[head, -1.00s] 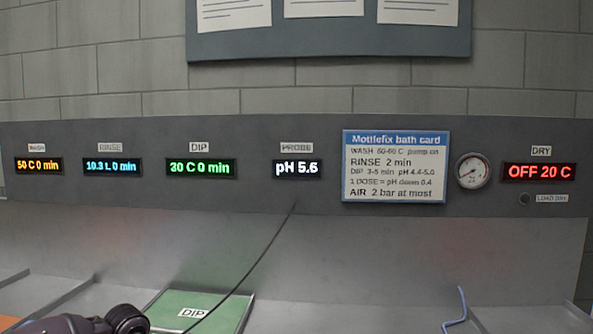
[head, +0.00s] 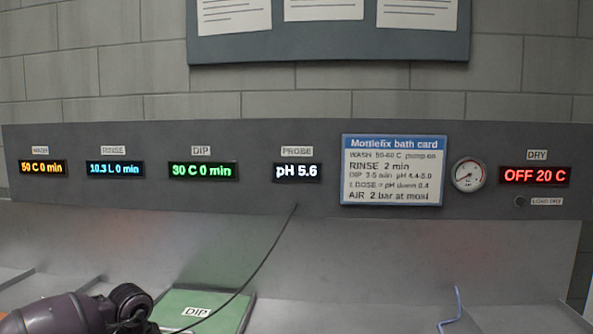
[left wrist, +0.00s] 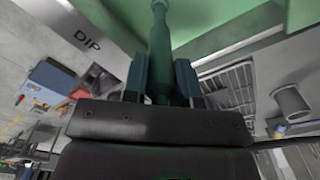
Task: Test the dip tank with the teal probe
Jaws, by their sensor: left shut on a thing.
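In the left wrist view my left gripper (left wrist: 161,82) is shut on the teal probe (left wrist: 159,42). The probe points away from the gripper over green surfaces, and its far end runs to the top edge of the picture. I cannot tell whether the tip touches liquid. The green dip tank (head: 232,308), with its DIP label (head: 196,312), is at the bottom of the head view. The probe display (head: 297,172) reads pH 5.6. A dark cable (head: 262,258) runs from below that display down to the tank area. My right gripper is not in view.
The dip display (head: 203,171) reads 30 C 0 min. A bath card (head: 393,170) lists DIP 3-5 min, pH 4.4-5.0. A pressure gauge (head: 468,174) and a dry display (head: 535,176) are at right. A bent blue rod (head: 457,308) stands at the lower right.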

